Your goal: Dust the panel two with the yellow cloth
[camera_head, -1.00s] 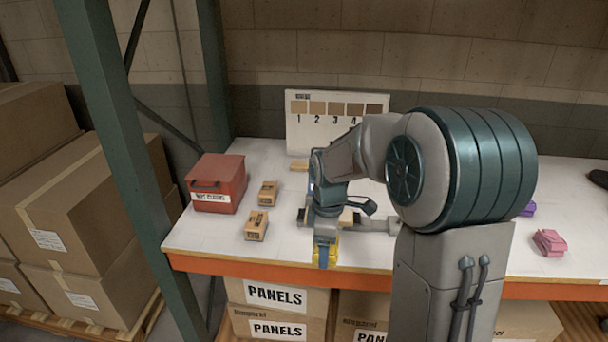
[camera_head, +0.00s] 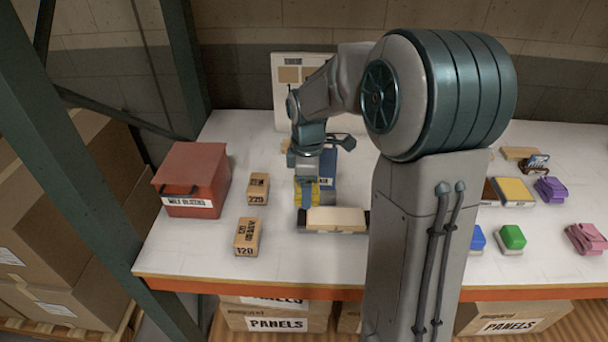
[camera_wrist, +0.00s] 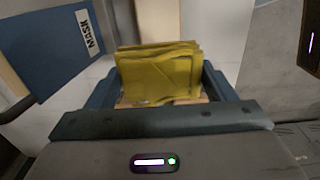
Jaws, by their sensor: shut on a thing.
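My gripper (camera_head: 307,192) is shut on the yellow cloth (camera_head: 314,188), behind a light wooden panel (camera_head: 336,219) in a dark holder on the table. In the wrist view the folded cloth (camera_wrist: 160,72) sits between the fingers, with a strip of light wood just below it. I cannot tell whether the cloth touches anything beneath. The board with sample swatches (camera_head: 288,75) stands at the back, partly hidden by my arm. I cannot tell which panel is number two.
A blue box marked MASK (camera_wrist: 62,48) is beside the gripper. A red bin (camera_head: 190,180) and two sanding blocks (camera_head: 258,188) (camera_head: 247,237) are left. Pink (camera_head: 586,238), purple (camera_head: 551,189), green (camera_head: 512,237) and yellow (camera_head: 515,191) items are right.

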